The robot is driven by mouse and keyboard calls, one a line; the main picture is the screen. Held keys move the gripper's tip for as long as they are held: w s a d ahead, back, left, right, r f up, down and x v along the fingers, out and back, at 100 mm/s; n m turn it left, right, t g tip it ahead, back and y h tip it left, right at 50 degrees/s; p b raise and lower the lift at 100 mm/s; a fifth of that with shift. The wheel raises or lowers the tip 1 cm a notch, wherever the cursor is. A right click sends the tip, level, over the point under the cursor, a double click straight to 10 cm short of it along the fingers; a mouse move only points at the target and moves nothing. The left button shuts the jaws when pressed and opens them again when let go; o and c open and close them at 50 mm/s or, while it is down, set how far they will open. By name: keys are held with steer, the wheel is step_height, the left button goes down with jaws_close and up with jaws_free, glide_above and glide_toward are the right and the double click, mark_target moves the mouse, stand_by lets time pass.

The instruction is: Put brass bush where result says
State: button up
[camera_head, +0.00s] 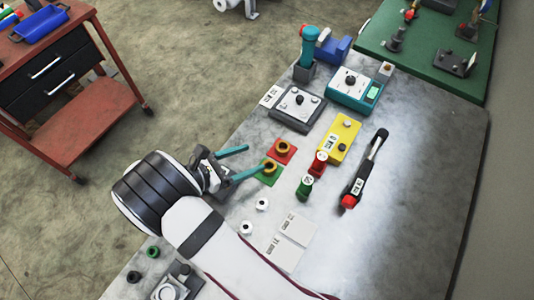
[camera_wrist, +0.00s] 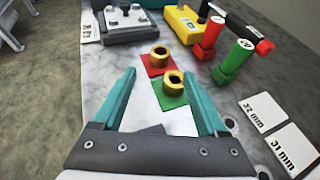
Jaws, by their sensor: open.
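Two brass bushes are in view. One bush (camera_head: 283,146) stands on a red square (camera_head: 291,156); it also shows in the wrist view (camera_wrist: 159,54). The other bush (camera_head: 269,168) stands on a green square (camera_head: 262,178) and is nearer in the wrist view (camera_wrist: 173,83). My gripper (camera_head: 253,160) is open and empty, just left of the squares. In the wrist view its teal fingers (camera_wrist: 160,76) spread with both squares seen between or beyond them. White cards marked 32 mm (camera_wrist: 264,111) and 31 mm (camera_wrist: 296,150) lie to the right.
Red (camera_head: 318,163) and green (camera_head: 304,188) cylinders stand right of the squares, before a yellow block (camera_head: 345,138). A grey device (camera_head: 297,106) and a teal device with a small green display (camera_head: 355,88) stand behind. A dark tool with a red end (camera_head: 365,170) lies right.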

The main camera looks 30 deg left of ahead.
steer(key=shift+s, duration=0.15)
steer(key=w+d+r+m+g+h, duration=0.2)
steer(key=d+r+m+g, duration=0.25)
steer(key=d+m, duration=0.35)
steer(key=w+d+r+m+g+h, duration=0.2)
steer(key=d+r+m+g, duration=0.3)
steer(key=d, duration=0.5)
steer(key=s+d+r+m+g+y, duration=0.2)
steer(key=s+d+r+m, duration=0.15)
steer(key=d+m, duration=0.25)
steer(key=s+d+r+m+g+y, duration=0.3)
steer(key=s+d+m, duration=0.1)
steer(key=d+m, duration=0.25)
steer(key=s+r+m+t+y, duration=0.1)
steer(key=s+m+y, duration=0.4)
steer(key=m, duration=0.6)
steer(key=shift+s+r+m+t+y, duration=0.15)
steer(key=shift+s+m+t+y, duration=0.25)
steer(key=shift+s, duration=0.8)
